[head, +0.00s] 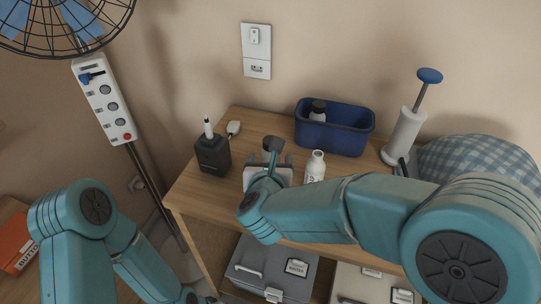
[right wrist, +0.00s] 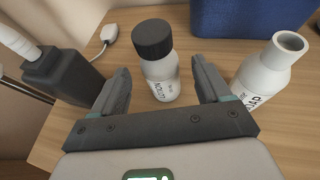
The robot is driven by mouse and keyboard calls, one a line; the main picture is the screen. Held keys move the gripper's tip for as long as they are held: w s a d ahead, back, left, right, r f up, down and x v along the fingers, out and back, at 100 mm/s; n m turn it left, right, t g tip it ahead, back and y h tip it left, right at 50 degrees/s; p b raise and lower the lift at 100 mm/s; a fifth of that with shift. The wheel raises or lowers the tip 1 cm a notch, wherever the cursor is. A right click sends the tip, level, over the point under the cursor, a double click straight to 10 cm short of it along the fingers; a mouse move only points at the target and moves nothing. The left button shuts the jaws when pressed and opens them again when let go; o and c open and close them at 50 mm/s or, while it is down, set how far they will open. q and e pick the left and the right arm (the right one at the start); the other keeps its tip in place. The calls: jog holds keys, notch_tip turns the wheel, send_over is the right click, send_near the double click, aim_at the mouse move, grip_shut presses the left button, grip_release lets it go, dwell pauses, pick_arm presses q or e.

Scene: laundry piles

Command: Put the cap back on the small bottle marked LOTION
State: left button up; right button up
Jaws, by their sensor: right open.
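The small bottle marked LOTION (right wrist: 160,78) stands upright on the wooden top, ahead of and between my right gripper's fingers in the right wrist view. A dark ribbed cap (right wrist: 152,38) sits on its mouth; I cannot tell how tightly. In the head view the cap (head: 273,145) shows just beyond the gripper, and most of the bottle is hidden. My right gripper (head: 269,163) is open, with its two fingers (right wrist: 160,82) apart and nothing clasped.
A white bottle (head: 315,167) with an open mouth stands close on the right. A dark block with a white stick (head: 212,153) is on the left, near a white plug (head: 233,128). A blue bin (head: 335,128) holding a dark-capped bottle (head: 318,110) stands behind.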

jog(key=v, duration=0.8)
jog(key=shift+s, duration=0.15)
